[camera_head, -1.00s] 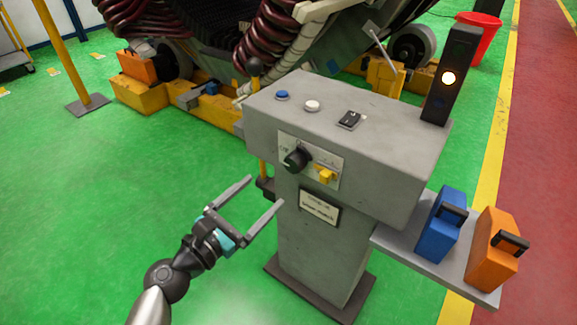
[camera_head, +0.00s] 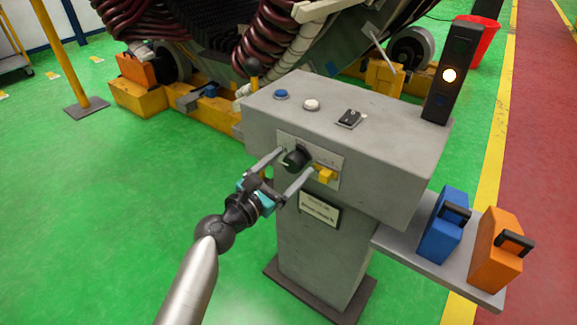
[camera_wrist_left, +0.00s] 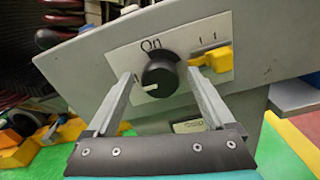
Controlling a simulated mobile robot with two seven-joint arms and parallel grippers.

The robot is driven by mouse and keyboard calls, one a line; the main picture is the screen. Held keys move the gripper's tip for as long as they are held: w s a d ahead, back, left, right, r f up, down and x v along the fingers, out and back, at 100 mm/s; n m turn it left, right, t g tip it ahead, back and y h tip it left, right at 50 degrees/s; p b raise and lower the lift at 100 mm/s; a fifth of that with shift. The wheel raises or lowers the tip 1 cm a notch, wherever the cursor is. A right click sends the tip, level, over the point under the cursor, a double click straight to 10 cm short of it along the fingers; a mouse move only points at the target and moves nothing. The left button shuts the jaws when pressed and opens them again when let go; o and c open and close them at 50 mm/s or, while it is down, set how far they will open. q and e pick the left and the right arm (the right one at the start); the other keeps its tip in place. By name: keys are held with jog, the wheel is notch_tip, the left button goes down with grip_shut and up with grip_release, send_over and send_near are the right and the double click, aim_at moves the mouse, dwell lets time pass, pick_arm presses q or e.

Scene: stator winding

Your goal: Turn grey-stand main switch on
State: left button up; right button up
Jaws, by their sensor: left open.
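The grey stand (camera_head: 335,240) has a sloping-topped box with a light plate on its front face. On the plate sits a round black main switch knob (camera_head: 296,160), beside a yellow switch (camera_head: 326,174). In the left wrist view the black knob (camera_wrist_left: 160,76) sits below the word "On", and its white mark points to the lower left. My left gripper (camera_head: 294,160) is open, with one finger on each side of the knob. In the left wrist view the fingers stand apart from the knob's sides. My right gripper is not in view.
The stand's top carries a blue button (camera_head: 281,94), a white button (camera_head: 311,104) and a black rocker (camera_head: 349,119). A side shelf (camera_head: 408,252) holds a blue box (camera_head: 440,232) and an orange box (camera_head: 494,252). Green floor is clear at left.

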pick_arm(q)
jog(key=shift+c, duration=0.3)
jog(key=c, duration=1.3)
